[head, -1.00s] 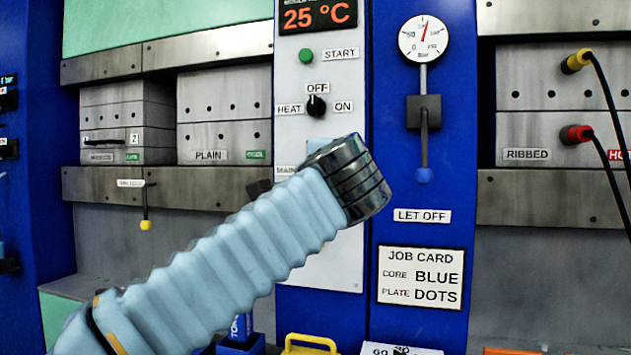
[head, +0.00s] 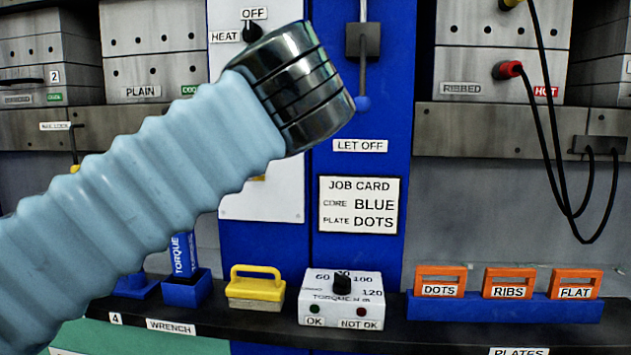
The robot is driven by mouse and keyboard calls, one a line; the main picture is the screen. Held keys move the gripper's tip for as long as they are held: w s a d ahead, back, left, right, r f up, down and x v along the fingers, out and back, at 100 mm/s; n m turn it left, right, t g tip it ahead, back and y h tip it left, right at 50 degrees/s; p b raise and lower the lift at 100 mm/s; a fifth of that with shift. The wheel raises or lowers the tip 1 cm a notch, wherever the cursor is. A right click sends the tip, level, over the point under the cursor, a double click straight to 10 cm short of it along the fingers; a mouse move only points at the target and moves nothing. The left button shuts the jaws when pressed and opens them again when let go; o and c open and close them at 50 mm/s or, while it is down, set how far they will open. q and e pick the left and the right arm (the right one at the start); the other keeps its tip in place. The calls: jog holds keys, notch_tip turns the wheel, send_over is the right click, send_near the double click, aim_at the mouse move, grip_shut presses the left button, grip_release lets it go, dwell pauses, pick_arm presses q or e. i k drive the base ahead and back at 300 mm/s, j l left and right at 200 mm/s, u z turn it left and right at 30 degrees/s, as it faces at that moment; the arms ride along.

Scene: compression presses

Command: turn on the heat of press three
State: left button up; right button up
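The heat knob (head: 251,32) is a small black rotary knob on a white panel (head: 228,95) at the top of the head view. The labels OFF (head: 254,14) and HEAT (head: 224,37) are beside it. The knob seems to point up at OFF, but it is partly covered. The ON label is hidden behind my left arm. That arm's pale blue ribbed sleeve and dark banded metal end cross the view just right of and below the knob. No fingers show on it. My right gripper is out of view. No press number shows on this panel.
A gauge lever (head: 363,60) hangs right of my arm above LET OFF. A job card (head: 359,205) reads BLUE, DOTS. The shelf below holds a yellow-handled block (head: 255,288), a torque tester (head: 340,300) and an orange-handled plate rack (head: 505,309). Black cables (head: 545,120) hang at right.

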aim_at(251, 33)
jog(key=k+l, duration=0.25)
jog(key=k, duration=0.2)
jog(key=k+l, duration=0.25)
jog(key=k, duration=0.2)
